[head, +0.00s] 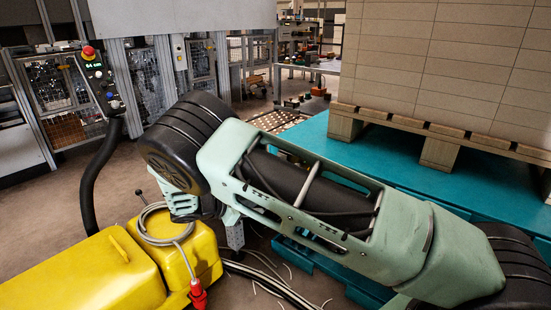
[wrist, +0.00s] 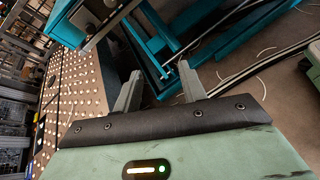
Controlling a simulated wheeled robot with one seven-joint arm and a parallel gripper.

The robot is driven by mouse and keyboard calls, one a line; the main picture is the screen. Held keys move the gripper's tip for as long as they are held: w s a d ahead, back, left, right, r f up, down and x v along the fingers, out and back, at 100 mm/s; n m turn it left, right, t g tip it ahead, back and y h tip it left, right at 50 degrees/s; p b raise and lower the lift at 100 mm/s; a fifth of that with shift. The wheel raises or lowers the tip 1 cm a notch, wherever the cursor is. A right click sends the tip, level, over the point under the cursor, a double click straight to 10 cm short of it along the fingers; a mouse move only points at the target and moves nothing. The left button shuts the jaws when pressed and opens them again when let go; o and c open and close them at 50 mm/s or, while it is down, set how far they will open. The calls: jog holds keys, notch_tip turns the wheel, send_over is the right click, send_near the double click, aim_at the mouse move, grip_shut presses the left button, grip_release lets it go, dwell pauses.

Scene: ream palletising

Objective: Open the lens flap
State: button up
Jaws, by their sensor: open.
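I cannot make out a lens flap in either view. My gripper (wrist: 160,78) shows in the wrist view with its two grey fingers apart and nothing between them. Beyond the fingers are a teal frame (wrist: 148,55) and the floor. In the head view my arm crosses the picture from the lower right to the middle left, and my gripper cannot be made out there.
A teal platform (head: 345,152) bears a wooden pallet (head: 440,152) with a tall stack of boxes (head: 440,60). A yellow housing (head: 90,275) with a coiled cable stands at lower left. A control panel (head: 97,75) rises behind it. A studded table (wrist: 75,95) lies left of my gripper.

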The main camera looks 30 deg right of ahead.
jog(key=w+r+n+t+h+p, duration=0.2)
jog(key=w+n+t+h, duration=0.25)
jog(key=w, duration=0.25)
jog(key=b+x, duration=0.2)
jog(key=x, duration=1.5)
jog(key=shift+w+d+f, duration=0.2)
jog(key=shift+w+f, duration=0.1)
jog(key=shift+f, duration=0.2)
jog(key=shift+y, duration=0.25)
grip_shut()
